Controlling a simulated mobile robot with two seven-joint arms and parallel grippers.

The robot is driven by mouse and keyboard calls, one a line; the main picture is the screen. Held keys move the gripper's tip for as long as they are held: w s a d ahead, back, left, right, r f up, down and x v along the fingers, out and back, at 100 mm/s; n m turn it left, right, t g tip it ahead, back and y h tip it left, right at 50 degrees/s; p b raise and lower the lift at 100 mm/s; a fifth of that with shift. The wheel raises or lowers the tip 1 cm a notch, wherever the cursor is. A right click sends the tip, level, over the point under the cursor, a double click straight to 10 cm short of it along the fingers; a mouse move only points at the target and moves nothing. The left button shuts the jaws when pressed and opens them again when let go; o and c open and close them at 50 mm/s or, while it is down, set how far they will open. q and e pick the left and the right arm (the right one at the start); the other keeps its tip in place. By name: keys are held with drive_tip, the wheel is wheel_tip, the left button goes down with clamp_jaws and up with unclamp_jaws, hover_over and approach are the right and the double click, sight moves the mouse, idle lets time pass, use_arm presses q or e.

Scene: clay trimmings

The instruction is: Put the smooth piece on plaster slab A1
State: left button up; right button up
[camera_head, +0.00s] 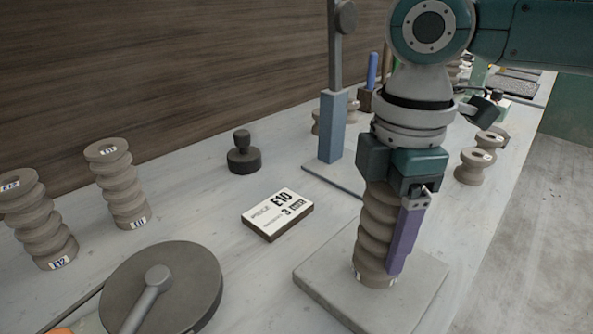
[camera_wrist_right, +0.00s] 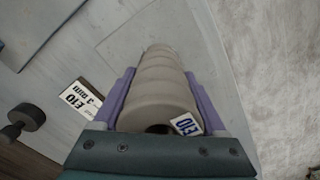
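My right gripper (camera_head: 382,262) points down with its purple fingers on either side of a grey-beige clay piece (camera_head: 376,225), shut on it. The piece is upright and rounded in stacked bulges. In the right wrist view the piece (camera_wrist_right: 158,85) lies between both fingers (camera_wrist_right: 160,90), and its top carries a tag reading E10. Its lower end is at a pale grey slab (camera_head: 330,285); I cannot tell whether it rests on the slab or hangs just above. No A1 mark is readable on the slab. My left gripper is not in view.
A card reading E10 (camera_head: 278,214) lies left of the slab. Tagged ribbed pieces (camera_head: 118,185) (camera_head: 38,220) stand at left. A dark round disc (camera_head: 195,265) with a handle is in front. A dark knobbed weight (camera_head: 243,158), a blue post (camera_head: 332,125) and spools (camera_head: 474,166) stand behind.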

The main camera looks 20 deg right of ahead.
drive_tip(key=o, duration=0.4)
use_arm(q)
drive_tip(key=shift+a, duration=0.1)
use_arm(e)
drive_tip(key=shift+r, duration=0.1)
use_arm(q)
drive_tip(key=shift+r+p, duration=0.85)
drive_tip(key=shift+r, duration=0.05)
use_arm(e)
wheel_tip(320, 180, up, 12)
drive_tip(key=shift+r, duration=0.1)
